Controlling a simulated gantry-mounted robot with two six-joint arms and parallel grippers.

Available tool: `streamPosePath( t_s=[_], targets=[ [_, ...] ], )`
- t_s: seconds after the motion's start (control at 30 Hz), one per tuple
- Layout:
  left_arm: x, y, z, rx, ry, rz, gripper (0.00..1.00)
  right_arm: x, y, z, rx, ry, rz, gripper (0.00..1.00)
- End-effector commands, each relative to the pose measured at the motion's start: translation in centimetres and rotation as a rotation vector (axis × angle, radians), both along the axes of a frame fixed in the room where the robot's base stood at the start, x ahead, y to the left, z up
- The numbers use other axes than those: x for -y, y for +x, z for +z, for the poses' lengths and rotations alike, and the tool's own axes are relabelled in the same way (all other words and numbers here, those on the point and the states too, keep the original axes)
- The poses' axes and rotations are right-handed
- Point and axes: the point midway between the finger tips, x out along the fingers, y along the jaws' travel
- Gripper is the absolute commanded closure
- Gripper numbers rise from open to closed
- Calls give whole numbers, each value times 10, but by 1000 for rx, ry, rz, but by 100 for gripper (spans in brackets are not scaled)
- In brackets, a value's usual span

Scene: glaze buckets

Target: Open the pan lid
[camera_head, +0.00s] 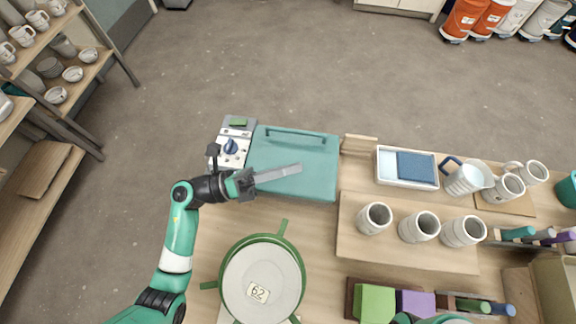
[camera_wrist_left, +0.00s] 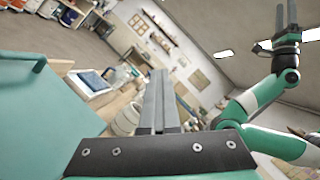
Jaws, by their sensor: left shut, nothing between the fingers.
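The pan is a teal rectangular box with a flat teal lid (camera_head: 300,148) and a long bar handle (camera_head: 297,133) along its far side. The lid lies flat, closed. My left gripper (camera_head: 300,168) is shut and empty, its fingers over the lid, on the near side of the handle and apart from it. In the left wrist view, the shut fingers (camera_wrist_left: 158,80) point away, with the lid (camera_wrist_left: 40,125) and part of its handle (camera_wrist_left: 22,58) at the left. My right gripper (camera_wrist_left: 287,18) shows small at the upper right of that view, raised; its jaw state is unclear.
A control panel with a blue knob (camera_head: 231,146) adjoins the pan's left side. A green-rimmed round container (camera_head: 262,283) marked 62 stands nearer. Several mugs (camera_head: 420,226) stand on a board at the right, near a white tray (camera_head: 382,168). Floor lies beyond the table.

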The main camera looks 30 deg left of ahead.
Motion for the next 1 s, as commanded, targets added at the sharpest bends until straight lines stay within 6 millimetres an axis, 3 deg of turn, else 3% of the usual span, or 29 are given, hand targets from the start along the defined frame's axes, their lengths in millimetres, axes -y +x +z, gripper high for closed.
streamPosePath(
  t_s=[0.77, 0.93, 1.0],
  targets=[
    [0, 0, 0, 0, 0, 0, 100, 0, 0, 0, 0, 0, 0, 50],
    [0, 0, 0, 0, 0, 0, 70, 0, 0, 0, 0, 0, 0, 50],
    [0, 0, 0, 0, 0, 0, 70, 0, 0, 0, 0, 0, 0, 50]
  ],
)
